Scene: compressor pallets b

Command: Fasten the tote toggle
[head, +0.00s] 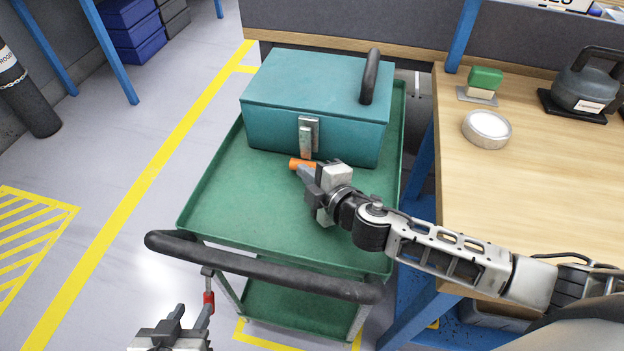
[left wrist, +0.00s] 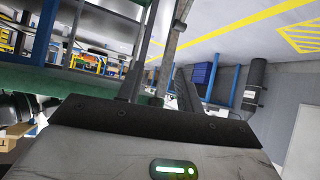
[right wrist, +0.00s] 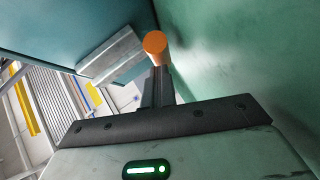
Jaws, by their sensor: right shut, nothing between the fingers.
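The teal tote (head: 315,95) sits on the green cart's top tray, its lid down and a black handle on top. A metal toggle latch (head: 307,133) is on its front face. An orange cylindrical grip (head: 301,164) is just below the latch; it also shows in the right wrist view (right wrist: 155,43). My right gripper (head: 304,173) is shut and empty, its fingertips right at the orange grip; I cannot tell whether they touch. The latch's metal plate (right wrist: 110,56) stands out left of the fingers there. My left gripper (head: 191,312) is open and empty, low in front of the cart.
The green cart (head: 225,190) has a black push handle (head: 265,272) between my left gripper and the tray. A wooden workbench (head: 530,185) stands right, with a green-topped block (head: 485,80), a round tin (head: 487,128) and a grey weight (head: 585,85). The tray's left front is clear.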

